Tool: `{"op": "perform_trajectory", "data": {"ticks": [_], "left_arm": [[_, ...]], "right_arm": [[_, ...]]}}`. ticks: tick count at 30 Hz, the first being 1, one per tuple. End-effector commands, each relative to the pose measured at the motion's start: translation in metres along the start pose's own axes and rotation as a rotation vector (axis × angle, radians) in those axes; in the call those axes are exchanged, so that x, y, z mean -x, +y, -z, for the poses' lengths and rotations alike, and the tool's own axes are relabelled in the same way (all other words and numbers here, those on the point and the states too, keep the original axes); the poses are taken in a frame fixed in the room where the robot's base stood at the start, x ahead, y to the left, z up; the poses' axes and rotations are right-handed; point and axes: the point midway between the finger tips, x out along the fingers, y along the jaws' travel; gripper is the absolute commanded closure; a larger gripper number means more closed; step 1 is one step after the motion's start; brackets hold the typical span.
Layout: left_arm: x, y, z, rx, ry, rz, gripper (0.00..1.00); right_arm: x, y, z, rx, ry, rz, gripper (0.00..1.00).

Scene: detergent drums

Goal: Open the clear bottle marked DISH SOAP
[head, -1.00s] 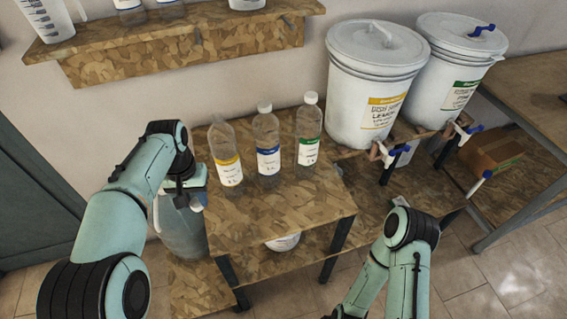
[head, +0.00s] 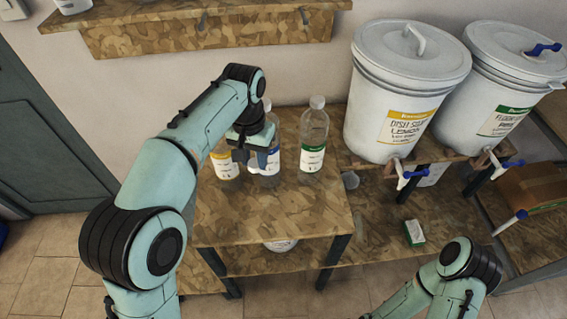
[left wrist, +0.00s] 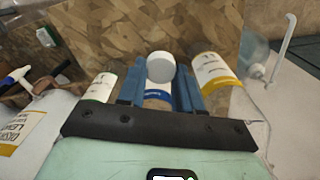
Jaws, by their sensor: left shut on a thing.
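Three clear bottles stand in a row on the wooden stand; their small print is too small to read. The middle bottle (head: 274,162) has a blue label and a white cap, which shows in the left wrist view (left wrist: 161,67). My left gripper (head: 258,158) is shut on this blue-labelled bottle, one blue finger on each side in the left wrist view (left wrist: 158,96). The yellow-labelled bottle (head: 225,168) is beside it, partly hidden by my arm. The green-labelled bottle (head: 313,140) with a white cap stands to the right. My right gripper is out of view.
A white drum with a yellow dish soap lemon label (head: 402,95) and a green-labelled drum (head: 507,85) stand at the right, with blue-handled taps. A shelf (head: 200,33) hangs above. The stand's front (head: 270,212) is bare. A small green box (head: 414,233) lies lower right.

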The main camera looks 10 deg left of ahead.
Motion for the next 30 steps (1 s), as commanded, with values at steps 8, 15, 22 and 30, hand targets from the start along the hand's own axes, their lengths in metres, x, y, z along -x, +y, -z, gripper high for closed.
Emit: {"op": "perform_trajectory", "data": {"ticks": [8,15,22,30], "left_arm": [[-0.032,-0.001,-0.002,0.0,-0.006,0.001,1.0],[-0.097,-0.002,-0.002,0.0,-0.006,0.001,1.0],[-0.137,-0.003,-0.001,0.001,-0.001,0.001,1.0],[-0.167,-0.003,-0.001,0.0,-0.004,0.002,1.0]], "right_arm": [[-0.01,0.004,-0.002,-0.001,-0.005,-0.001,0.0],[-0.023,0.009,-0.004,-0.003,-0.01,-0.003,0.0],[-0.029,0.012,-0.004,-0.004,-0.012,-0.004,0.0],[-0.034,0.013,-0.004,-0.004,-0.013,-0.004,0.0]]}}
